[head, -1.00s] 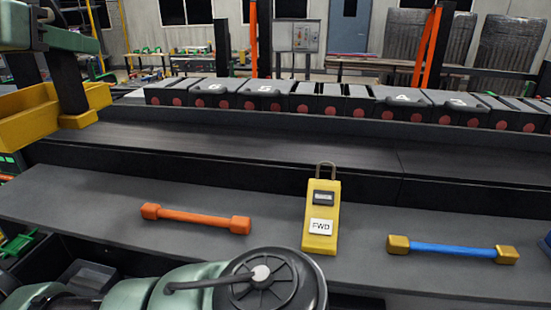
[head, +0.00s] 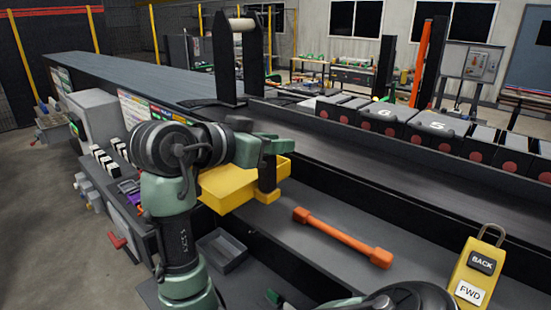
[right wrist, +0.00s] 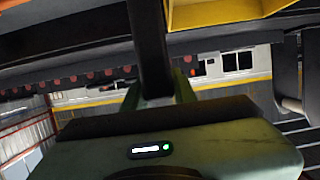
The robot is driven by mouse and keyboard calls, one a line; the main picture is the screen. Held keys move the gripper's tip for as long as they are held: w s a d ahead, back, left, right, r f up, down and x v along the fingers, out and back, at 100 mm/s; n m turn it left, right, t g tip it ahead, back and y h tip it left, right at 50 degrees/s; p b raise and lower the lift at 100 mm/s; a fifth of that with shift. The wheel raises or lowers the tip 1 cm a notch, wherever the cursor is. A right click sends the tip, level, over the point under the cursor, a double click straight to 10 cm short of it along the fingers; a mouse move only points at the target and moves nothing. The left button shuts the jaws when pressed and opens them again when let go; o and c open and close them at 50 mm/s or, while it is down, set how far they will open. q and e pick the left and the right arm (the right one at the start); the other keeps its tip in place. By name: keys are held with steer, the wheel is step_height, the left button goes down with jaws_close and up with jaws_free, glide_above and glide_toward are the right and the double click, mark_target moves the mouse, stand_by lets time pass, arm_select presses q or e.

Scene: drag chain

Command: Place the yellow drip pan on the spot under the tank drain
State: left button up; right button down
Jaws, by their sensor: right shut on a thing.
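The yellow drip pan (head: 228,186) is a shallow tray in the middle of the head view. It is in the air by the left end of the dark bench shelf. My right gripper (head: 267,194) is shut on the pan's right-hand side, with a dark finger and a yellow tip in sight. In the right wrist view part of the pan (right wrist: 225,14) shows at the top, beside a dark finger.
An orange bar (head: 342,237) and a yellow tag block (head: 477,270) lie on the shelf. A grey open bin (head: 222,252) is below the pan. A long dark conveyor (head: 150,77) runs to the back left. Open floor (head: 40,220) lies at the left.

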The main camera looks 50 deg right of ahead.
steer(key=shift+f+p, duration=0.3)
steer(key=shift+f, duration=1.95)
steer(key=shift+f, duration=0.15)
steer(key=c, duration=1.1)
jaws_free()
steer(key=shift+r, duration=0.2)
